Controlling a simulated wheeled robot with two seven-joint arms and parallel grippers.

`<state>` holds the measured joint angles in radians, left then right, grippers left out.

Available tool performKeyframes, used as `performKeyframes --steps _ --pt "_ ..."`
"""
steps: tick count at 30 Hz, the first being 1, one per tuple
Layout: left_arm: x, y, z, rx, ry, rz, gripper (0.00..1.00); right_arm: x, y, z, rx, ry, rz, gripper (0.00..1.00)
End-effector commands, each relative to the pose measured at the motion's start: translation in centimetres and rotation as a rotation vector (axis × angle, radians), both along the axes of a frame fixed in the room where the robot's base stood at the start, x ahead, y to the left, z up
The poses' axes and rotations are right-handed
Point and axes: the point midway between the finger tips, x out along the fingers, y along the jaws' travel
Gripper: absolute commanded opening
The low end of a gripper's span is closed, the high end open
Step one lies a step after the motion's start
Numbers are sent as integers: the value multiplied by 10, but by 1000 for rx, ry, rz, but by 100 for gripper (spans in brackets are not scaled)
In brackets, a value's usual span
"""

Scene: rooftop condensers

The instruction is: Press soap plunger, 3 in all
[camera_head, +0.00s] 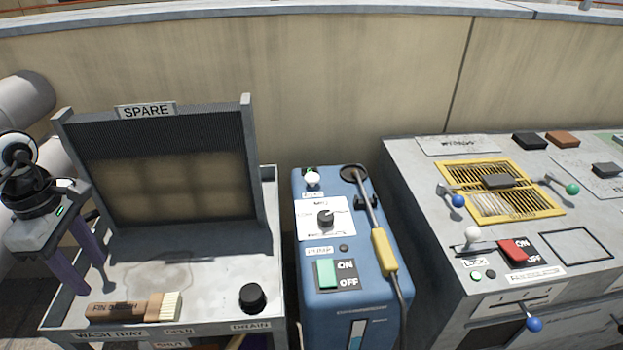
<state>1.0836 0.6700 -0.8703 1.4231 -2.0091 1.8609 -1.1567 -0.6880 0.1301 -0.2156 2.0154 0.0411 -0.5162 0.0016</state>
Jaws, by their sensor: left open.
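A white round knob (313,179), which looks like the soap plunger, stands at the back left of the blue pump unit (378,322). A small label in front of it is too small to read surely. My left gripper (86,276) is at the left edge of the view, over the left side of the wash tray (205,262). Its two purple fingers point down, spread apart with nothing between them. It is well to the left of the knob and not touching it. My right gripper is not in view.
The SPARE panel (165,185) stands upright between my left gripper and the pump unit. A fin brush (130,308) and a black drain knob (253,297) are at the tray's front. A yellow-handled wand (384,250) lies along the pump unit's right side. A grey condenser (430,210) stands right.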

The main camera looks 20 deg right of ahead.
Motion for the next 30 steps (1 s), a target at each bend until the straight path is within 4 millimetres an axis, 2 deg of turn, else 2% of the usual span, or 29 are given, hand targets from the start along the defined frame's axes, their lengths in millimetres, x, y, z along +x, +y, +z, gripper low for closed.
performKeyframes --steps 1,3,4,30 --pt "0 0 0 0 0 0 43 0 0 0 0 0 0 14" --pt "0 0 0 0 0 0 43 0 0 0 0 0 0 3" --pt "0 0 0 0 0 0 43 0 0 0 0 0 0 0" --pt "0 0 0 0 0 0 43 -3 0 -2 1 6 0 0"
